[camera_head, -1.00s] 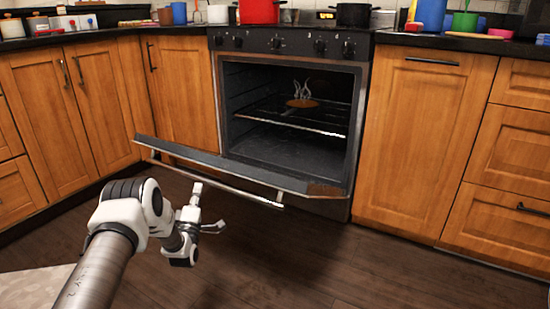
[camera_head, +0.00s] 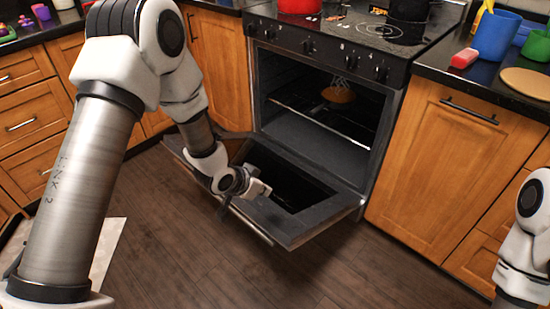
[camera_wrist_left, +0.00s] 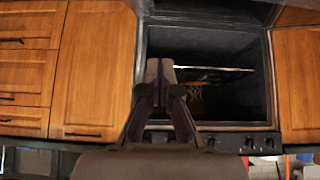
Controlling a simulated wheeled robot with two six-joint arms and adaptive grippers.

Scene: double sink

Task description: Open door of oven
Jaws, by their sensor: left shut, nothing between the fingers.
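The oven (camera_head: 318,48) stands between wooden cabinets with its black control panel on top. Its door (camera_head: 295,232) hangs folded down and outward, close to level, with the inner face and dark window showing. My left gripper (camera_head: 268,190) is over the inner side of the door, near its outer edge; whether it touches is unclear. In the left wrist view my shut, empty fingers (camera_wrist_left: 160,72) point toward the oven cavity (camera_wrist_left: 222,52). My right gripper is out of frame; only part of that arm shows at the right edge.
A rack (camera_head: 310,122) with a brown round item (camera_head: 339,95) is inside the oven. A red pot (camera_head: 299,5) and a black pot (camera_head: 408,10) stand on the stove. The counter at right holds a blue cup (camera_head: 496,35). The floor before the door is clear.

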